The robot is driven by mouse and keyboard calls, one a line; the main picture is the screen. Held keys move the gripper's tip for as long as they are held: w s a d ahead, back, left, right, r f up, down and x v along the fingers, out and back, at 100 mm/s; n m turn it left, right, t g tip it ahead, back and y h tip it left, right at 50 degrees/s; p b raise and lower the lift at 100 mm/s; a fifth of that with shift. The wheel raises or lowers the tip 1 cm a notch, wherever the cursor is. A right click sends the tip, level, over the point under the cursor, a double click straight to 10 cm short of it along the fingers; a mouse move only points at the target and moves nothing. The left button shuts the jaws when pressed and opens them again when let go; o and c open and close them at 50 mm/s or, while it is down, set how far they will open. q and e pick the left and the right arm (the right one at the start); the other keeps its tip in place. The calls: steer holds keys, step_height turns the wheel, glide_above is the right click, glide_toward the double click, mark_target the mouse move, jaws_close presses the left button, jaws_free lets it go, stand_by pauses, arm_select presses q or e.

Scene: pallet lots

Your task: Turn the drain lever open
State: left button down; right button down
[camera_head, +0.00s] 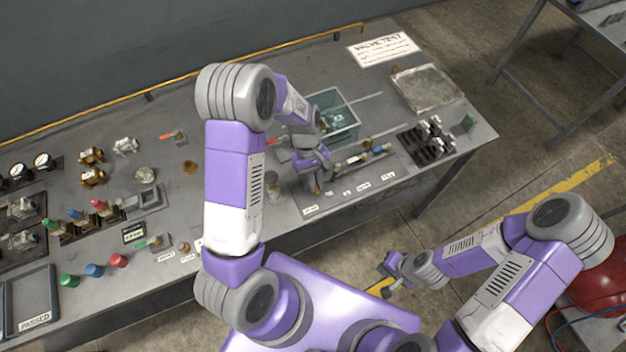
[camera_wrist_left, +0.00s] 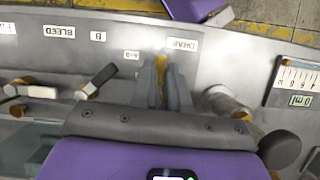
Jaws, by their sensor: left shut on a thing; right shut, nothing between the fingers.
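My left gripper (camera_head: 317,187) reaches down over the front of the valve panel (camera_head: 365,185). In the left wrist view its fingers (camera_wrist_left: 162,72) are shut on a small brass-coloured piece (camera_wrist_left: 161,62) beside the DRAIN label (camera_wrist_left: 184,45). I take this piece to be the drain lever; the fingers hide most of it, so its angle cannot be told. In the head view the arm covers it. My right gripper (camera_head: 387,276) is shut and empty, over the floor in front of the bench.
Other dark-handled levers (camera_wrist_left: 97,81) stand by the A-B, B and BLEED labels. A glass tank (camera_head: 335,117) is behind the panel. A cylinder (camera_wrist_left: 226,101) and a marked ml scale (camera_wrist_left: 298,82) are right of the fingers in the wrist view. Valves and fittings crowd the bench's left.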

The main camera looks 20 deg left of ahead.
arm_select(q)
steer(key=shift+w+n, duration=0.15)
steer(key=shift+n, duration=0.35)
steer(key=c, duration=1.1)
jaws_free()
steer(key=v, duration=0.7)
steer(key=shift+a+r+p, duration=0.1)
steer(key=shift+r+p, duration=0.25)
steer(key=shift+p, duration=0.05)
steer(key=shift+f, duration=0.1)
